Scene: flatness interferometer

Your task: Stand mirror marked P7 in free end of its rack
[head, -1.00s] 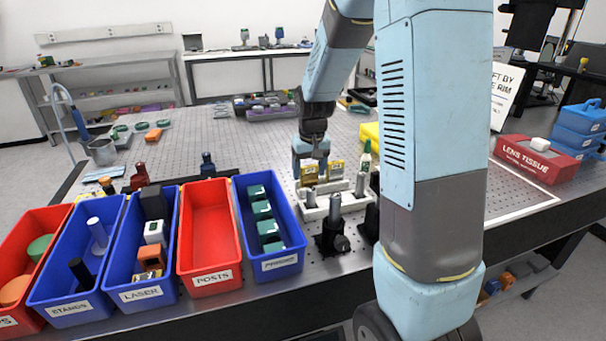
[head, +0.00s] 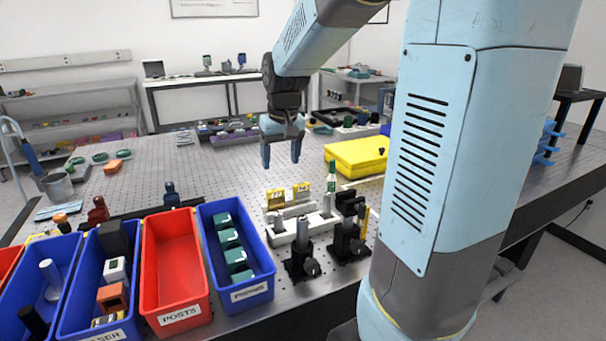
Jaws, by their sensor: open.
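My gripper (head: 281,155) is open and empty, pointing down, raised above the perforated table beyond the rack. A white rack (head: 282,239) stands near the table's front edge. Two small yellow pieces with markings (head: 275,198) (head: 301,192) stand upright at its back, side by side. Grey cylindrical pieces (head: 303,232) stand at the rack, partly hiding it. I cannot read any P7 mark, and I cannot tell which piece is the mirror.
Black mounts (head: 348,240) stand right of the rack, by a green-and-white bottle (head: 331,190). A yellow case (head: 357,154) lies behind. Blue (head: 239,297) and red (head: 175,299) bins line the front left.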

